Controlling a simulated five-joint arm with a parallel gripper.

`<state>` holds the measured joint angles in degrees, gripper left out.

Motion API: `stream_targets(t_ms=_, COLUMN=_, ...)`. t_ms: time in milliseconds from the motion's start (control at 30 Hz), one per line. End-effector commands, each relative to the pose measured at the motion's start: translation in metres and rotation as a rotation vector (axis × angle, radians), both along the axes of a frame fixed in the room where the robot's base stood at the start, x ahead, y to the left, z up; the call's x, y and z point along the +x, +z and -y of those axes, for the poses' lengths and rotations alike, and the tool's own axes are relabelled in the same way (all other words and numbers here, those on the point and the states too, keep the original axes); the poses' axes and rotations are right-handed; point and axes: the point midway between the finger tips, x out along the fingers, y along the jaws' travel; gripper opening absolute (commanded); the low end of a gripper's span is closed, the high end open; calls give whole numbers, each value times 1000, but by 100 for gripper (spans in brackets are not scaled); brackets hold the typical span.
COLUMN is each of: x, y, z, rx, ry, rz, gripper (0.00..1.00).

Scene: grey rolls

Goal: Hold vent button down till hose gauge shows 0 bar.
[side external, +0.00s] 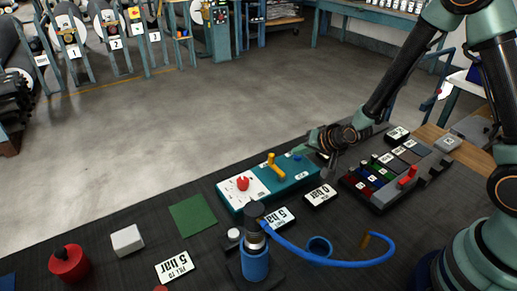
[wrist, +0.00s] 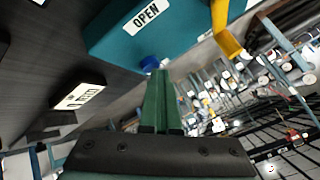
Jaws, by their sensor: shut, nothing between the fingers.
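A teal box (side external: 268,183) on the dark table carries a red knob (side external: 243,183), a yellow lever (side external: 276,166) and a small blue button (side external: 297,156). In the wrist view the blue button (wrist: 150,63) sits at the box edge near an OPEN label. I cannot read any vent label. My gripper (side external: 331,168) is shut and empty beside the box's right end. In the wrist view its green fingertips (wrist: 159,73) appear close to the blue button; contact is unclear. A blue hose (side external: 330,261) runs from a dark-topped blue cylinder (side external: 255,262). A card beside it reads 5 bar (side external: 280,217); no gauge needle is readable.
A grey tray with coloured compartments (side external: 383,201) lies right of the box. A green mat (side external: 193,213), a white block (side external: 127,240), a red cylinder (side external: 69,264) and a "Fill to 5 bar" card (side external: 175,267) lie left. Bare table separates them.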

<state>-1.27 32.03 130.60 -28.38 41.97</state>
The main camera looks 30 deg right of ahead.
Motion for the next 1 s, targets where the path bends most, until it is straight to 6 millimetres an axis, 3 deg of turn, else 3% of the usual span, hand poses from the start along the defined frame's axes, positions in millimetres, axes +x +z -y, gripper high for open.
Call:
stream_targets(t_ms=667, x=-1, y=0, z=0, rx=0, ry=0, rz=-3, gripper=0)
stream_targets(t_ms=1000, x=0, y=16, z=0, rx=0, ry=0, rz=1, gripper=0)
